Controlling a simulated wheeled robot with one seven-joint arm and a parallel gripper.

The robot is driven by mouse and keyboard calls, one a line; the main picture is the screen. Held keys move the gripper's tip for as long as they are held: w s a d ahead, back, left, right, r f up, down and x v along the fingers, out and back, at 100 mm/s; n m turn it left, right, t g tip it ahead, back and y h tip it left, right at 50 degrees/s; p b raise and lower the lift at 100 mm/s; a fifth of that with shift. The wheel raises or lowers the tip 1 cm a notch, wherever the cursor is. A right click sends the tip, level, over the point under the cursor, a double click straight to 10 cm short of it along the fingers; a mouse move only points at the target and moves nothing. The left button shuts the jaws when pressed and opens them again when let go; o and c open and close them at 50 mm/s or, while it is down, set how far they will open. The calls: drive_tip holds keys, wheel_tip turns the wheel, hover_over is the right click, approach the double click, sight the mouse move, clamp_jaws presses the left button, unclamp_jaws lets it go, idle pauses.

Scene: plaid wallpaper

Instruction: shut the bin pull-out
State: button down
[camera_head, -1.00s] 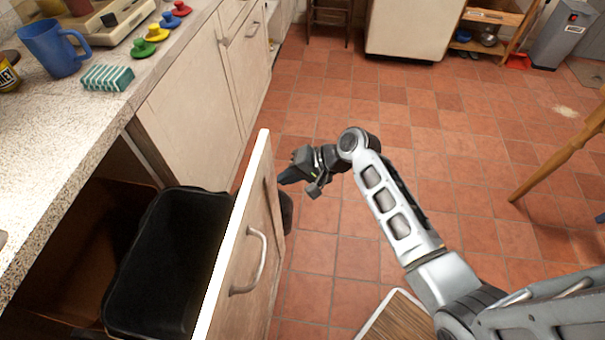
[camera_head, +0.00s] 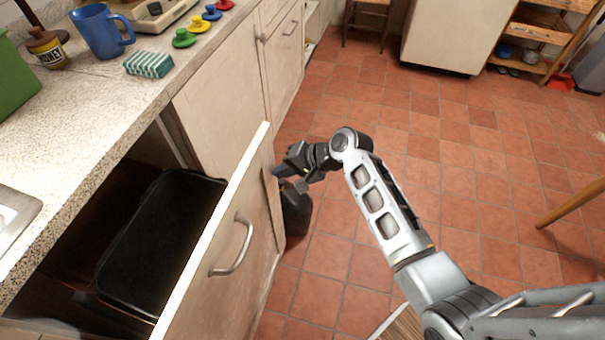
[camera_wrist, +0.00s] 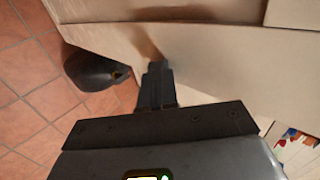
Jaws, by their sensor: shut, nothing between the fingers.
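The bin pull-out has a cream wooden front (camera_head: 222,262) with a curved metal handle (camera_head: 236,247). It stands open from the counter, and a black bin (camera_head: 160,245) sits behind the front. My gripper (camera_head: 277,173) is shut and empty at the outer face of the front, near its far edge and away from the handle. In the wrist view the shut fingers (camera_wrist: 157,80) point at the pale panel (camera_wrist: 215,60). They look very close to it or touching; I cannot tell which.
A dark rounded object (camera_head: 295,210) stands on the floor beside the front's far edge; it also shows in the wrist view (camera_wrist: 92,72). The counter (camera_head: 85,115) holds a blue mug (camera_head: 98,32) and a striped sponge (camera_head: 149,65). The tiled floor to the right is mostly clear.

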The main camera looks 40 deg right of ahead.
drive_tip(key=shift+w+a+b, duration=1.3)
drive_tip(key=shift+w+a, duration=1.1)
drive_tip(key=shift+w, duration=1.1)
drive_tip(key=shift+w+a+b, duration=1.25)
drive_tip(key=shift+w+a, duration=1.1)
drive_tip(key=shift+w, duration=1.2)
drive_tip(key=shift+w+a+b, duration=1.3)
drive_tip(key=shift+w+a, duration=1.1)
drive_tip(key=shift+w, duration=1.1)
